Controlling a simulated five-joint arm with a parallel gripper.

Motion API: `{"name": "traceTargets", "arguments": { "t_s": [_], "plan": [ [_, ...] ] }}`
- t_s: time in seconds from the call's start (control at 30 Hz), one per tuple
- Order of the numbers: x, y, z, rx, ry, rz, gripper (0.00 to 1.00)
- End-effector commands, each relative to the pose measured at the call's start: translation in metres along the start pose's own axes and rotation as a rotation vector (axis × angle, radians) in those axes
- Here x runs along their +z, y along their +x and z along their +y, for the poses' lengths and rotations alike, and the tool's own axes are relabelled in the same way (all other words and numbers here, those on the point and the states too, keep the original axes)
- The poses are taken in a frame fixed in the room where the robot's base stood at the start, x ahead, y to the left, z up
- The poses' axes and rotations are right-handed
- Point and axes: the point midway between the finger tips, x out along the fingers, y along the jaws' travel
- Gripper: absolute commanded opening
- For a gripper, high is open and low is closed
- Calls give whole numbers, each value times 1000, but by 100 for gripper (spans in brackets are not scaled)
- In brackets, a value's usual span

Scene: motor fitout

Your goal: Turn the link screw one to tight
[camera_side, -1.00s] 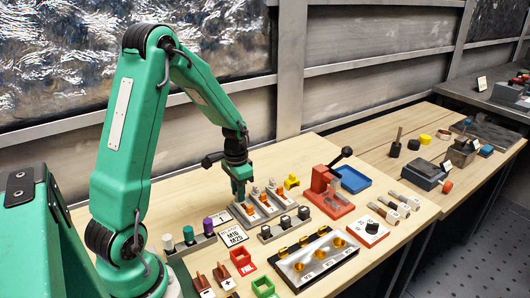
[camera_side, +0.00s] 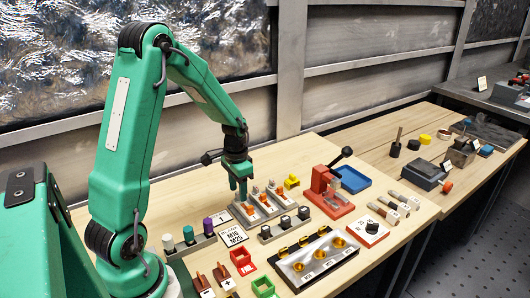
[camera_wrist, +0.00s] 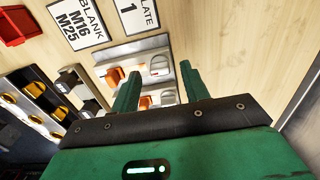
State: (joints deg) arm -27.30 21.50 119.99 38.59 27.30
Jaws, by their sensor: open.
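A pale grey terminal plate (camera_side: 251,213) stands on the bench, bearing orange links and silver-grey pieces in a row. In the wrist view the plate (camera_wrist: 138,47) shows an orange link (camera_wrist: 115,76) and a silver loop-topped piece (camera_wrist: 158,67), perhaps a link screw. I cannot tell which piece is screw one. My gripper (camera_side: 240,193) is over the near-left end of the plate, pointing down. In the wrist view my open gripper (camera_wrist: 158,75) has its two green fingers apart around the silver piece's line of sight; contact is not shown. More orange and silver pieces show between the fingers.
Printed cards (camera_side: 233,236) lie left of the plate. A rack with coloured cylinders (camera_side: 189,236) is further left. A dark-knobbed rack (camera_side: 285,224) and a block with brass cups (camera_side: 319,254) are in front. A red lever press (camera_side: 328,192) stands to the right.

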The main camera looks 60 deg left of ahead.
Motion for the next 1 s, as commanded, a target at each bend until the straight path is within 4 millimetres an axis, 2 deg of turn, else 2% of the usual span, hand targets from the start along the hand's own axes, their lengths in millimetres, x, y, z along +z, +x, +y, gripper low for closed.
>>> {"name": "traceTargets", "arguments": {
  "t_s": [0.5,0.7,1.0],
  "plan": [
    [0,-60,0,-2,0,3,45],
    [0,-68,0,-1,0,1,45],
    [0,-69,0,-1,0,1,45]
  ]
}}
